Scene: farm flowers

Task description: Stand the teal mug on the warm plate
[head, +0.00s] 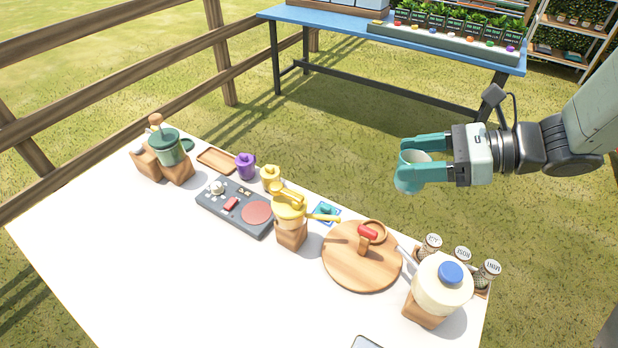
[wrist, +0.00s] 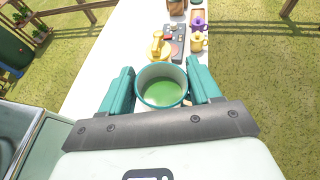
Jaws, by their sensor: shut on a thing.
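My gripper (head: 424,159) is shut on the teal mug (head: 407,182) and holds it in the air beyond the table's far right edge, over the grass. The wrist view shows the mug (wrist: 162,86) from above between both fingers, with a green inside. The mug looks close to upright. A dark grey warmer panel (head: 229,218) lies on the table left of the middle. It has a round reddish plate (head: 257,212), a red block and a pale knob. The plate is bare, and my gripper is far to its right.
A yellow grinder (head: 289,213) stands just right of the plate, its handle sticking out. Purple (head: 245,166) and yellow (head: 270,177) pots stand behind the panel. A round board (head: 351,271), labelled jars and a cream jug (head: 441,286) stand to the right. The table's front (head: 190,290) is clear.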

